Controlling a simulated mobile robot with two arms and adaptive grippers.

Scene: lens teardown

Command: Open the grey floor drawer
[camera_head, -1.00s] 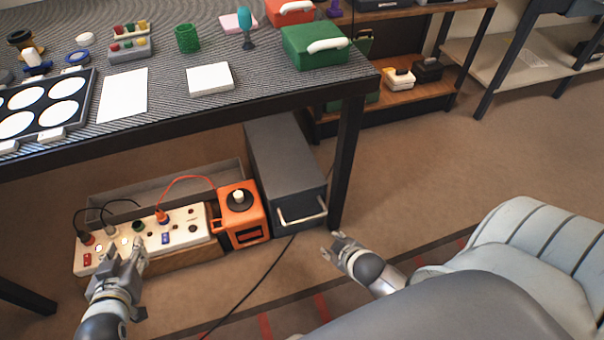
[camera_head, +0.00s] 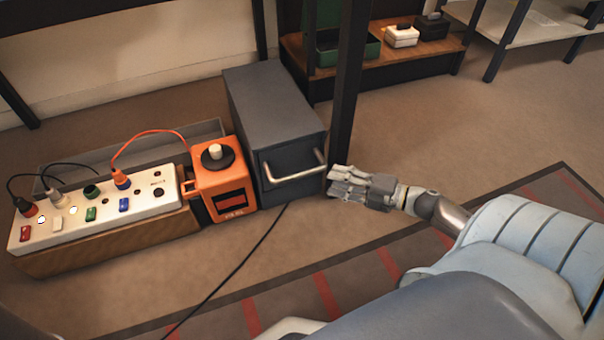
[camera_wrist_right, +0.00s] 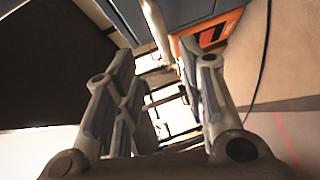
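The grey floor drawer unit (camera_head: 270,95) stands on the floor beside the orange box. Its front looks flush with the housing, so it appears shut. A pale metal bar handle (camera_head: 290,177) crosses the front. My right gripper (camera_head: 335,180) is just right of the handle's right end, with its fingers pointing left. In the right wrist view the gripper (camera_wrist_right: 165,85) has its fingers spread, and the handle (camera_wrist_right: 156,28) shows at the top between them, seemingly beyond the tips. I cannot tell whether it touches the handle. My left gripper is out of view.
A white power strip (camera_head: 95,210) lies left of that. A dark table leg (camera_head: 347,85) rises close behind the right gripper. A black cable (camera_head: 240,265) crosses the otherwise clear floor before the drawer.

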